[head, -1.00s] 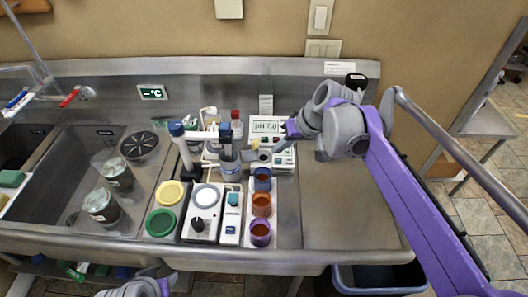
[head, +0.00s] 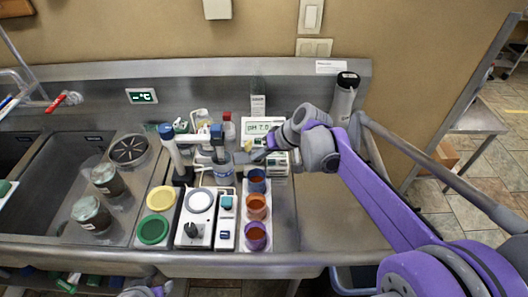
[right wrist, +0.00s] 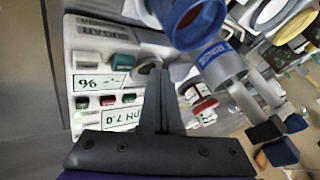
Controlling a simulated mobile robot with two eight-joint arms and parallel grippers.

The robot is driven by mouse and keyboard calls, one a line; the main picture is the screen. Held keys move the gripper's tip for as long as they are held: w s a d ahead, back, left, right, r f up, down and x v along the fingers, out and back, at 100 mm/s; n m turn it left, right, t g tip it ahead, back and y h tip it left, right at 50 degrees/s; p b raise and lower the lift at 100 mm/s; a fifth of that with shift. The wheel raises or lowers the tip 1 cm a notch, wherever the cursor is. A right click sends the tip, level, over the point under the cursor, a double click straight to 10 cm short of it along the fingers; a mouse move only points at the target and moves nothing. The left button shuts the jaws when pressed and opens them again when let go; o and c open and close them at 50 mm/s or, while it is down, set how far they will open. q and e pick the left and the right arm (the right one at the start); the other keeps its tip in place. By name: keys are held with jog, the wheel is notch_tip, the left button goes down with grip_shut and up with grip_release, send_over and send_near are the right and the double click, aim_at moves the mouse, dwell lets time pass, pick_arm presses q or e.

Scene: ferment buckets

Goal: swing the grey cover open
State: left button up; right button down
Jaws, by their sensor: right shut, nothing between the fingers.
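My right gripper (head: 262,156) is shut and empty, low over the white meter (head: 280,163) at the back of the counter. In the right wrist view its closed fingers (right wrist: 157,85) point at the meter (right wrist: 108,88), which has green readouts and coloured buttons. A small grey piece (right wrist: 148,64) shows by the fingertips. I cannot tell whether it is the grey cover or whether the fingers touch it. No other cover stands out clearly as the grey one. My left gripper does not show; only a bit of that arm is at the bottom edge.
A grey rinse cup (head: 223,170) stands left of my right gripper. A stirrer (head: 195,217) and yellow and green lids (head: 153,229) are further left. The counter to the right (head: 330,220) is clear.

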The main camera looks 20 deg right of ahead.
jog(key=shift+s+a, duration=0.15)
jog(key=shift+a, duration=0.8)
